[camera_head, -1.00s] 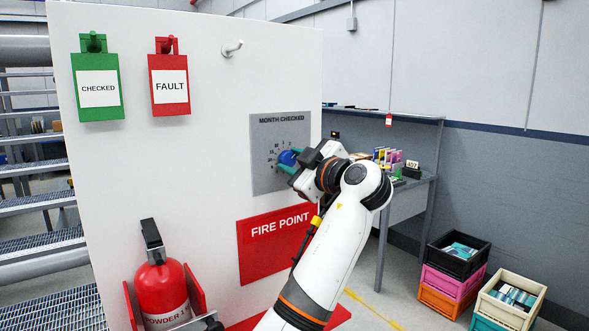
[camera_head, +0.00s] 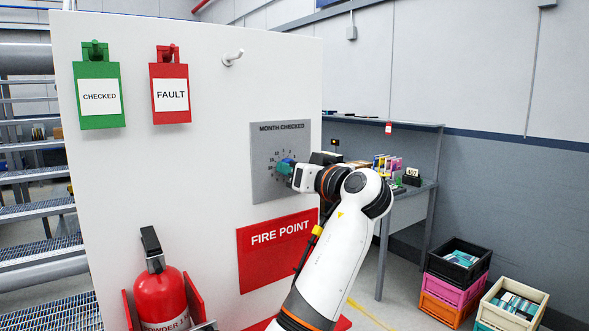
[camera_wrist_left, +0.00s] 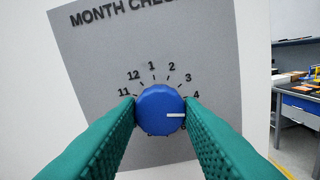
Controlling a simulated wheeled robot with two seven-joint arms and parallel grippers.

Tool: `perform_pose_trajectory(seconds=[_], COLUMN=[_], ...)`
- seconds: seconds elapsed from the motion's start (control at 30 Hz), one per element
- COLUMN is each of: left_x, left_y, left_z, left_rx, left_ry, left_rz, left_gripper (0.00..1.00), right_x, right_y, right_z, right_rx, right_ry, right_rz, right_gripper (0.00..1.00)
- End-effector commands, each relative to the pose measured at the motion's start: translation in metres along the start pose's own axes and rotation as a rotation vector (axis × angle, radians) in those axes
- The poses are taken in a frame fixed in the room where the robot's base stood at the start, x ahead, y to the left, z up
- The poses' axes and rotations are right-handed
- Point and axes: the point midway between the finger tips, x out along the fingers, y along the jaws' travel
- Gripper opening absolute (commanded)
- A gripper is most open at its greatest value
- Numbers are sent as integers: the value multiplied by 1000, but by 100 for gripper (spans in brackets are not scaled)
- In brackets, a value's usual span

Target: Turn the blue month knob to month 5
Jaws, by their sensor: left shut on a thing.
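The blue month knob (camera_wrist_left: 154,102) sits on the grey "MONTH CHECKED" plate (camera_head: 262,194), which is fixed to the white panel. My left gripper (camera_wrist_left: 161,108) is shut on the knob, with one green finger on each side. The white mark on the knob points right and slightly down in the left wrist view, just below the 4 and toward the right-hand finger. That finger hides the number there, and the lower numbers are mostly hidden. In the head view my left gripper (camera_head: 284,167) covers much of the knob. My right gripper is not in view.
A green "CHECKED" tag (camera_head: 99,96) and a red "FAULT" tag (camera_head: 171,94) hang at upper left, beside an empty white hook (camera_head: 232,58). A red extinguisher (camera_head: 162,299) stands below. A red "FIRE POINT" sign (camera_head: 277,245) is under the plate. Crates (camera_head: 455,268) and a workbench (camera_head: 410,207) are at right.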

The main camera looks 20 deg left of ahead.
Motion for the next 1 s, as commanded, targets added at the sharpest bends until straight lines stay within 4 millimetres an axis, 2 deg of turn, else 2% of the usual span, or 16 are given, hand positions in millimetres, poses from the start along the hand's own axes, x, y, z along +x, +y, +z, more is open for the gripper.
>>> perform_pose_trajectory(seconds=[0.4,1.0], left_x=[0,0], left_y=[-1,-1], left_z=[-2,-2], left_rx=[248,307], left_ry=[6,5], left_rz=[-2,-2], left_gripper=[10,10], right_x=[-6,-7], right_y=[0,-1], right_z=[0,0], right_rx=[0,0], right_ry=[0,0], right_rz=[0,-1], right_gripper=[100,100])
